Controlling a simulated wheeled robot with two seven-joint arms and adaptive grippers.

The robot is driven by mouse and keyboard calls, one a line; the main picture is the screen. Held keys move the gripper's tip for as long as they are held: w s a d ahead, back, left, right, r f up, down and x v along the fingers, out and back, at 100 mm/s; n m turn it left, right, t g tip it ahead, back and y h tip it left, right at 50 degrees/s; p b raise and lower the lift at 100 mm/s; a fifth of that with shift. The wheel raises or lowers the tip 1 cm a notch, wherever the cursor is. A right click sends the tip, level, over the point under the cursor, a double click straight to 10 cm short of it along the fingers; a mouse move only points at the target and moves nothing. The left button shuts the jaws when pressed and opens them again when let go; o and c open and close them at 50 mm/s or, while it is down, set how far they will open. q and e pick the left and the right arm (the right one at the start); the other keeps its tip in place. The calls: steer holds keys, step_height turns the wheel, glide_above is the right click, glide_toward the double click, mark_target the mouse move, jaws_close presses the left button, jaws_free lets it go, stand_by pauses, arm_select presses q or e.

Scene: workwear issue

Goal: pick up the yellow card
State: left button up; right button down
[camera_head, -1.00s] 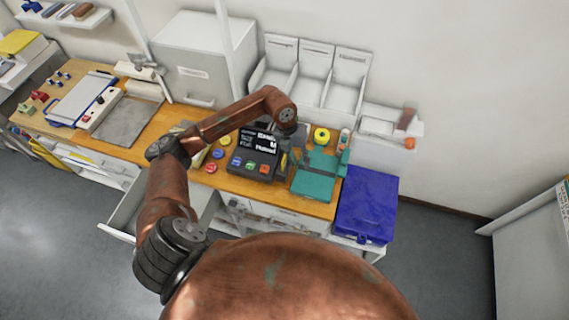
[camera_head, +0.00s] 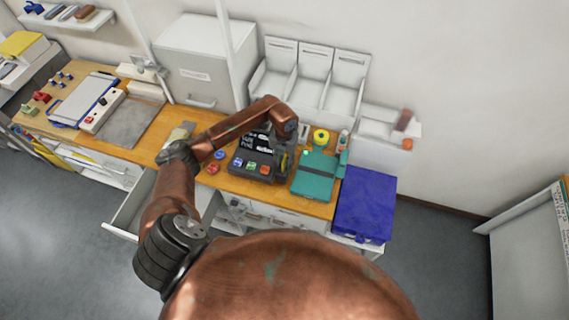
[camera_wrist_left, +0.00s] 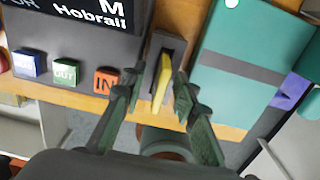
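The yellow card (camera_wrist_left: 161,82) stands on edge in a narrow slot at the right side of a dark terminal (camera_wrist_left: 85,55). In the left wrist view my left gripper (camera_wrist_left: 155,88) is open, with one dark green finger on each side of the card. Gaps show between the card and both fingers. In the head view the left gripper (camera_head: 287,152) hangs over the terminal's right end and largely hides the card. The terminal also shows in the head view (camera_head: 240,164), with a lit screen and coloured buttons. My right gripper is not in view.
A teal folder (camera_head: 316,178) with a grey band lies just right of the slot. A yellow roll (camera_head: 321,136) stands behind it, and a blue bin (camera_head: 365,205) is further right. An open drawer (camera_head: 128,212) juts out below the counter at the left.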

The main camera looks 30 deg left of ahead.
arm_select(q)
steer(key=shift+c, duration=0.3)
jaws_close()
steer(key=shift+r, duration=0.15)
